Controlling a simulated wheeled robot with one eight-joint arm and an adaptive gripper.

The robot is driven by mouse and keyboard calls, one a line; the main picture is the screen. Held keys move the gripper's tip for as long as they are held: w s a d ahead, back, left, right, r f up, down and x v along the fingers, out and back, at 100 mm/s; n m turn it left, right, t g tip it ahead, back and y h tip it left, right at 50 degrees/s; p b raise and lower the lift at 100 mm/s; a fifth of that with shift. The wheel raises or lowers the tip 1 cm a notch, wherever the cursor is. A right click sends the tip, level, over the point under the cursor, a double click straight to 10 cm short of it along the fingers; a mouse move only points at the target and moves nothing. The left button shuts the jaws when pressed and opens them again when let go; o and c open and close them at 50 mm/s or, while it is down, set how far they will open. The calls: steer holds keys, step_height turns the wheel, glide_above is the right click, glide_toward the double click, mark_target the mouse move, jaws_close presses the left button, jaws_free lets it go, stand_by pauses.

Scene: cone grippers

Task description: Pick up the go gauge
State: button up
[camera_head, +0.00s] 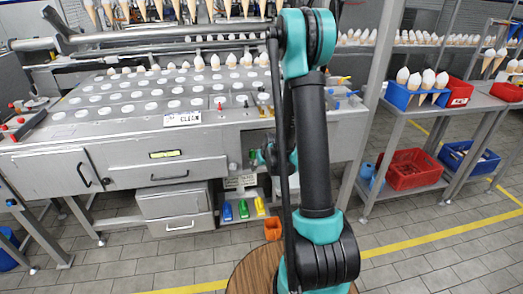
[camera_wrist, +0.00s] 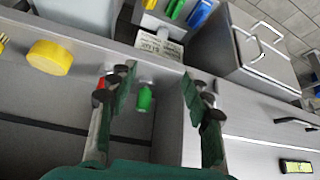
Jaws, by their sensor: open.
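A small green piece (camera_wrist: 146,97), which looks like the go gauge, shows against the grey front of the machine in the wrist view. My gripper (camera_wrist: 158,82) is open, with one dark green finger on each side of the green piece in the picture. Nothing is held, and I cannot tell how deep the piece sits between the fingers. A small red piece (camera_wrist: 101,83) shows by the left finger, partly covered by it. In the head view my gripper is mostly hidden behind my arm, near the machine's front.
A yellow round knob (camera_wrist: 50,57) is left of the fingers. A printed card (camera_wrist: 158,47) and a grey drawer unit (camera_wrist: 240,55) lie beyond them. The machine's top (camera_head: 95,118) has rows of white discs. A rack with red bins (camera_head: 412,170) stands at right.

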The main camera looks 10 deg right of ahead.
mark_target(253, 152)
steer(key=w, duration=0.9)
steer(key=shift+w+a+f, duration=0.3)
steer(key=shift+w+f, duration=0.1)
steer(key=shift+w+a, duration=0.2)
steer(key=shift+w, duration=0.55)
steer(key=w, duration=0.1)
steer(key=w+f, duration=0.2)
steer(key=shift+w+a, duration=0.2)
steer(key=shift+a, duration=0.1)
steer(key=shift+w+f, duration=0.15)
steer(key=shift+f, duration=0.1)
jaws_close()
